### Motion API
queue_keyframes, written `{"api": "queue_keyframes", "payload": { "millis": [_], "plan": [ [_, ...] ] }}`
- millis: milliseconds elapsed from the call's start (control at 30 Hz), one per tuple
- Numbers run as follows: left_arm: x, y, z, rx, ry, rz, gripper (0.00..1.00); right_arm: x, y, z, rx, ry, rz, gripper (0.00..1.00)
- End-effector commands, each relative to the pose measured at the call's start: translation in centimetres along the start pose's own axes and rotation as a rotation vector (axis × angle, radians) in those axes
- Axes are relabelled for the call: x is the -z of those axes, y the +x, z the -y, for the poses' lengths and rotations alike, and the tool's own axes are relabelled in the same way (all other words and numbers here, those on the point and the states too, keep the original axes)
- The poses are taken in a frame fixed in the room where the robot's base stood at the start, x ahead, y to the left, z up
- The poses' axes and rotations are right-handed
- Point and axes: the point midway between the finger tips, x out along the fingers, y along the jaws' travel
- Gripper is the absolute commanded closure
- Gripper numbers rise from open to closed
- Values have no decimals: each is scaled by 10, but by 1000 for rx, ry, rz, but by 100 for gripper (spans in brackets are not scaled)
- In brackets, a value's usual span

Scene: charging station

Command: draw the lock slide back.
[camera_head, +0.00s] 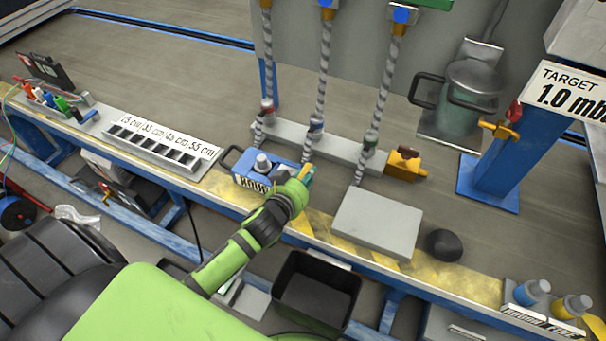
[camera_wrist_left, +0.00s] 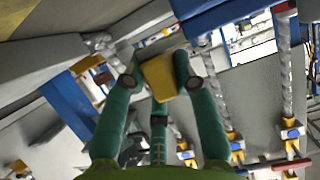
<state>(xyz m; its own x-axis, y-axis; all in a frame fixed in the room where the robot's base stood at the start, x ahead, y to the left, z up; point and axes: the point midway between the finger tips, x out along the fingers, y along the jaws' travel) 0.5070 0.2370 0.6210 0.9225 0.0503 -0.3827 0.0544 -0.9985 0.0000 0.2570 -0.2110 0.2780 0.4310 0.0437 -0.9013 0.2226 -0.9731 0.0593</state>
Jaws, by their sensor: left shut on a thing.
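My left gripper (camera_head: 306,177) reaches in from the left over the bench and is at the right end of a blue unit (camera_head: 246,183). In the left wrist view its green fingers (camera_wrist_left: 158,76) are shut on a small yellow block (camera_wrist_left: 160,82), which I take to be the lock slide. My right gripper is in neither view.
A grey rail (camera_head: 340,156) with several braided hoses (camera_head: 323,80) stands just behind the gripper. A grey plate (camera_head: 377,222) and a dark round knob (camera_head: 443,245) are to the right. A slotted length gauge (camera_head: 150,145) lies left. A black bin (camera_head: 315,288) is below the front edge.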

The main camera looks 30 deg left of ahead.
Motion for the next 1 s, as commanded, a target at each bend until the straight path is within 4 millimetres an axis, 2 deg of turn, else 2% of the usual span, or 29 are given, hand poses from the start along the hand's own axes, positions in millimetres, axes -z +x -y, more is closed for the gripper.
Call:
{"api": "queue_keyframes", "payload": {
  "millis": [33,333,367,400,433,800,867,1000],
  "plan": [
    [2,-1,-4,-2,-5,0,100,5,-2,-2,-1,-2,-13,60],
    [0,0,-5,-3,0,-2,100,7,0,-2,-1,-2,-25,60],
    [0,0,-5,-3,0,-2,68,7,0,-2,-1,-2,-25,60],
    [0,0,-5,-2,0,-2,52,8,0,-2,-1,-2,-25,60],
    [0,0,-5,-2,0,-2,46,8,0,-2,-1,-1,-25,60],
    [0,-2,-5,-2,0,-1,46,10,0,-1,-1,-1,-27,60],
    [0,-7,-5,-3,-1,-1,46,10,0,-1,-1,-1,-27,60],
    [-1,-29,-5,-2,-2,1,46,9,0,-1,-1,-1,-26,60]
  ]
}}
